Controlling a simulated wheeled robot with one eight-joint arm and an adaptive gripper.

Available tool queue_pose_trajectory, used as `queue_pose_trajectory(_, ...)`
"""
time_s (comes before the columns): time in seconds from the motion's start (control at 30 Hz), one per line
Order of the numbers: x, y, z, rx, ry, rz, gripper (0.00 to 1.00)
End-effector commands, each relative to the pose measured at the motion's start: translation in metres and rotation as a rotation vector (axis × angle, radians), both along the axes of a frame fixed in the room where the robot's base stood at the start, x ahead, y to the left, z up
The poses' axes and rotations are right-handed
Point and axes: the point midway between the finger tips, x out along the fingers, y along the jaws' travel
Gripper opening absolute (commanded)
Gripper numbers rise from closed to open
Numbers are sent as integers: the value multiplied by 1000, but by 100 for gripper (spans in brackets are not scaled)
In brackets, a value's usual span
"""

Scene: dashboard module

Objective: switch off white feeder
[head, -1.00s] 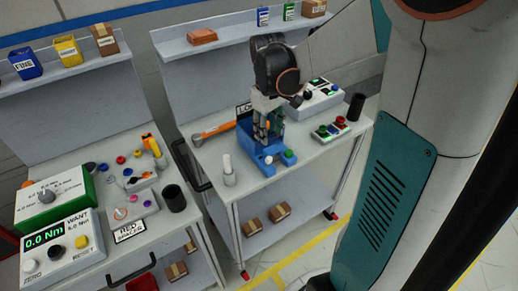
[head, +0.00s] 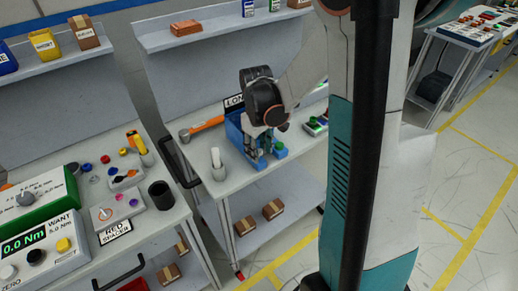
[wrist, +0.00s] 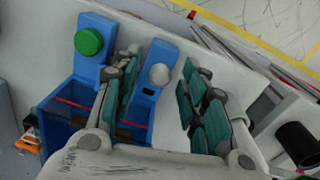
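Two blue feeders stand side by side on the right-hand bench. In the wrist view, the feeder with the white button (wrist: 147,95) has its round white button (wrist: 159,74) on top, and the other feeder (wrist: 92,52) has a green button (wrist: 89,42). My gripper (wrist: 165,85) is open and empty, with its green-padded fingers apart. The white button lies between the fingers in the picture; I cannot tell whether anything touches.
A white cylinder (head: 217,162) stands left of the feeders and an orange-handled tool (head: 202,127) lies behind it. A black cup (wrist: 297,140) is to the right in the wrist view. The left bench (head: 165,222) carries switches and a meter.

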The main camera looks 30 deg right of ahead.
Motion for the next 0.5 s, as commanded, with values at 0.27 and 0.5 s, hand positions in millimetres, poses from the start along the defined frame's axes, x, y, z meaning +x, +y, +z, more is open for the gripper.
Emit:
queue_pose_trajectory(0.27,0,0,0,0,0,0,0)
queue_pose_trajectory(0.5,-3,0,-1,2,-41,0,0)
